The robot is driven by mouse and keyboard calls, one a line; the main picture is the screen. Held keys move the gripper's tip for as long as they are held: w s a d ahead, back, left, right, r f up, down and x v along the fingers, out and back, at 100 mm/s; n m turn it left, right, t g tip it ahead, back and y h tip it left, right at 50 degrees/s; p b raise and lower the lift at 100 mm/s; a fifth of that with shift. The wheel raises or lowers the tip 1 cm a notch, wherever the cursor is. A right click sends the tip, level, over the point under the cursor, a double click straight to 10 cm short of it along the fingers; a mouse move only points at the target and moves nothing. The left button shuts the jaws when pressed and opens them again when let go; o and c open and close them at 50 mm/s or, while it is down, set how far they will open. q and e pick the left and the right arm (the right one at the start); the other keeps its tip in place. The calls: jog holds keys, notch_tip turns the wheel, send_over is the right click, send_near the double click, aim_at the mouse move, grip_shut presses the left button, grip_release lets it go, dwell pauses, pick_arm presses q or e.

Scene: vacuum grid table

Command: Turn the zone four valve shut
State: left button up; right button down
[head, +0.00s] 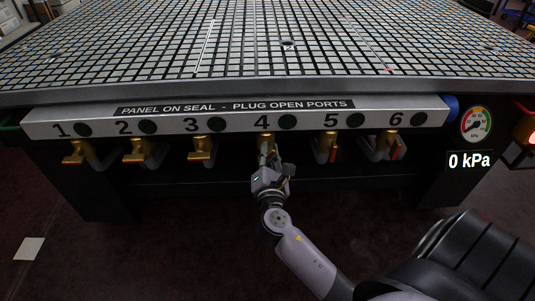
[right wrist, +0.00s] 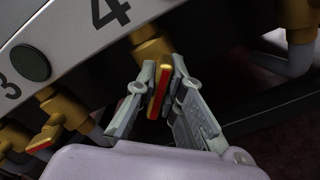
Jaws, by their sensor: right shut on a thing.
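The zone four valve is brass (head: 265,141) and hangs under the "4" label on the grey front panel (head: 225,121). In the right wrist view its body (right wrist: 150,50) sits below the "4", and its handle (right wrist: 158,92), with a red and yellow face, lies between my fingers. My right gripper (head: 267,163) comes up from below. In the right wrist view it (right wrist: 161,78) is shut on that handle, one finger on each side. The handle's angle is hard to tell in the head view because my gripper covers it. My left gripper is not in view.
Neighbouring brass valves three (head: 203,152) and five (head: 326,150) hang close on either side. Others hang under 1, 2 and 6. A round gauge (head: 476,124) and a "0 kPa" display (head: 469,161) are at right. The grid table top (head: 150,65) is above.

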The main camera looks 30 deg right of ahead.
jog(key=shift+f+m, duration=0.1)
jog(key=shift+m, duration=0.4)
jog(key=m+b, duration=0.2)
jog(key=m, duration=0.2)
jog(key=shift+d+f+m, duration=0.1)
jog(key=shift+m, duration=0.2)
jog(key=m+b, duration=0.1)
jog(key=m, duration=0.2)
jog(key=shift+m, duration=0.3)
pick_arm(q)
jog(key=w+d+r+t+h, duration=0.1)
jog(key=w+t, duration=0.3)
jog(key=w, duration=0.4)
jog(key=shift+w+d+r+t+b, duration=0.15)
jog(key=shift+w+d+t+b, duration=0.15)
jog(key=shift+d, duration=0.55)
pick_arm(e)
jog(key=shift+m, duration=0.4)
jog(key=c, duration=1.7)
grip_release()
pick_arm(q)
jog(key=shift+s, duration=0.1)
